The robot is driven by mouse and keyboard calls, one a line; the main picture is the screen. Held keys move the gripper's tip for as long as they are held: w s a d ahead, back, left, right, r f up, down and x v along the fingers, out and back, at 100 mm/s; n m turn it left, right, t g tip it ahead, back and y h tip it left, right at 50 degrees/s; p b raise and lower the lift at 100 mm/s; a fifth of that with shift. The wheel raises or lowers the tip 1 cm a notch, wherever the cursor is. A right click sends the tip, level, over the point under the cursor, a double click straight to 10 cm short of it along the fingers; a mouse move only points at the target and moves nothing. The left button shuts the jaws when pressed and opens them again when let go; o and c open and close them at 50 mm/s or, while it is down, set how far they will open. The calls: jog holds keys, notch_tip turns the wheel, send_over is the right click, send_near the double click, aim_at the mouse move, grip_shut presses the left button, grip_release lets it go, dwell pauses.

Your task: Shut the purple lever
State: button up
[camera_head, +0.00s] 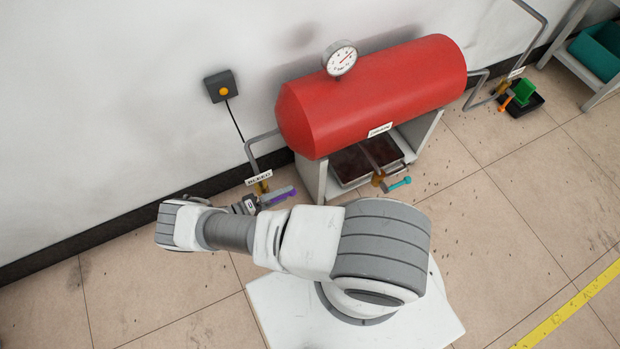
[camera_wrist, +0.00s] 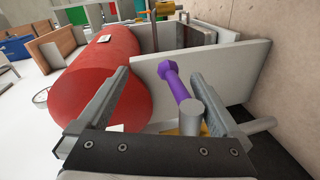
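The purple lever (camera_head: 283,195) belongs to the valve under the "BLEED" label (camera_head: 259,178), at the lower left end of the red tank (camera_head: 375,95). In the wrist view the purple lever (camera_wrist: 178,84) runs up and left from a grey round hub (camera_wrist: 190,117). My gripper (camera_wrist: 160,80) is open, with one finger to each side of the lever. The lever shows nearer the right finger, with a wide gap to the left finger. I cannot tell whether either finger touches it. In the head view my gripper (camera_head: 278,197) is beside the lever and partly hides the valve.
A teal lever (camera_head: 400,183) on the "DRAIN" valve sits under the tank by a dark tray (camera_head: 350,165). A green-levered valve (camera_head: 524,92) stands at the far right. The wall (camera_head: 120,90) is close behind the purple lever's valve. Floor at the lower left is clear.

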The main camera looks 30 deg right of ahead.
jog(key=s+d+r+h+p, duration=0.1)
jog(key=s+d+r, duration=0.1)
jog(key=d+r, duration=0.2)
jog(key=s+d+r+m+g+h+p, duration=0.1)
jog(key=s+d+r, duration=0.1)
jog(key=d+r, duration=0.3)
jog(key=shift+s+r+g+h+p, duration=0.3)
jog(key=shift+s+p, duration=0.05)
jog(key=w+a+f+y, duration=0.1)
jog(key=a+f+y, duration=0.1)
jog(key=f, duration=0.2)
jog(key=w+a+f+t+y, duration=0.1)
jog(key=f+y, duration=0.1)
jog(key=f, duration=0.1)
jog(key=w+a+f+n+t+y, duration=0.1)
jog(key=w+a+f+y, duration=0.1)
jog(key=f, duration=0.2)
jog(key=shift+a+f, duration=0.35)
jog(key=shift+a, duration=0.1)
jog(key=shift+w+a+b, duration=0.1)
jog(key=shift+a+b, duration=0.4)
jog(key=shift+a, duration=0.3)
jog(key=shift+c, duration=0.6)
jog(key=a+b, duration=0.8)
jog(key=a, duration=1.1)
jog(key=shift+f+y, duration=0.2)
jog(key=shift+y, duration=0.1)
